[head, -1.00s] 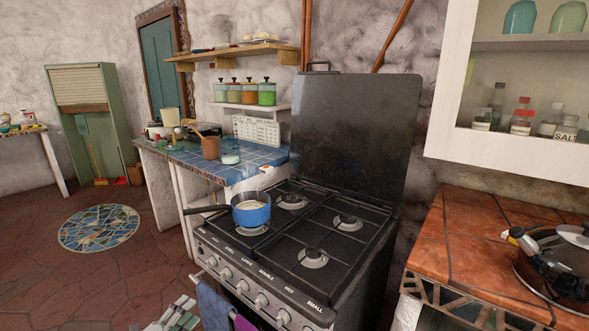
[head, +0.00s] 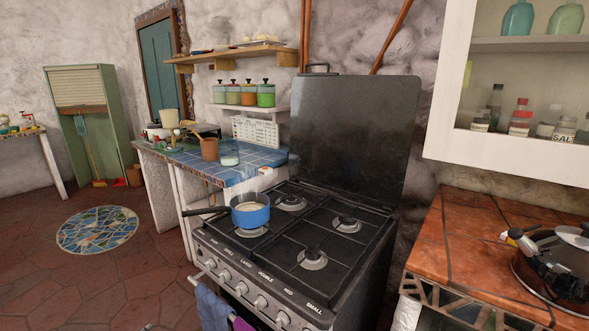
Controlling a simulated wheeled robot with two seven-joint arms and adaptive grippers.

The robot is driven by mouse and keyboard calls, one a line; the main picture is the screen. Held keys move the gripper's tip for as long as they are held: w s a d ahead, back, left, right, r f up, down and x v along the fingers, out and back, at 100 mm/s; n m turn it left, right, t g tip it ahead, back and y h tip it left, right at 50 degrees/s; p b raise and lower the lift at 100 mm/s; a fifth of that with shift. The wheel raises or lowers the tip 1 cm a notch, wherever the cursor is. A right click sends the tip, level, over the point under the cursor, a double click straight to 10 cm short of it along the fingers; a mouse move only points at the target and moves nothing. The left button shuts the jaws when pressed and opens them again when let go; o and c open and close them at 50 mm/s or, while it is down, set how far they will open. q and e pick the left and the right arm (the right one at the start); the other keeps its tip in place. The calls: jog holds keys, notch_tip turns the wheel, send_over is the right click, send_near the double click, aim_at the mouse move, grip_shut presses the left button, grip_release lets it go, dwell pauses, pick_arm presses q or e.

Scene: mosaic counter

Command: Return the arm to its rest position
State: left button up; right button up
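Neither of my grippers can be made out in the head view. Only a tiny speck shows at the bottom edge, left of the stove, too small to identify. A blue saucepan (head: 250,216) with a dark handle stands upright on the left front burner of the black gas stove (head: 325,262). The pan holds something pale. No gripper touches it.
A blue-tiled counter (head: 262,160) stands left of the stove. A terracotta-tiled counter (head: 470,222) on the right bears a dark lidded pot (head: 552,280). A white wall cabinet (head: 500,158) hangs above it. Towels (head: 213,308) hang on the stove's front. Left floor is open around a round mosaic (head: 97,229).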

pick_arm(q)
jog(key=s+d+f+n+g+h, duration=0.1)
jog(key=s+d+f+n+g, duration=0.2)
jog(key=s+d+f+g, duration=0.25)
jog(key=s+d+f+n+g+h, duration=0.1)
jog(key=s+d+f+n+g, duration=0.1)
jog(key=s+d+f, duration=0.55)
jog(key=s+d+f+n+g+h, duration=0.2)
jog(key=s+d+f+h, duration=0.1)
jog(key=s+d, duration=0.95)
jog(key=s+a+p, duration=0.3)
jog(key=s+p, duration=0.7)
jog(key=p, duration=0.5)
jog(key=s+a+y+p, duration=0.1)
jog(key=s+a+p, duration=0.3)
jog(key=s+p, duration=0.7)
jog(key=p, duration=0.5)
jog(key=shift+s, duration=0.3)
pick_arm(e)
jog(key=s+d, duration=0.3)
jog(key=s, duration=0.8)
jog(key=s+d, duration=0.4)
jog(key=s, duration=0.7)
jog(key=shift+s+d+f+g+h, duration=0.15)
jog(key=shift+s+d+g+h, duration=0.15)
jog(key=shift+h, duration=0.1)
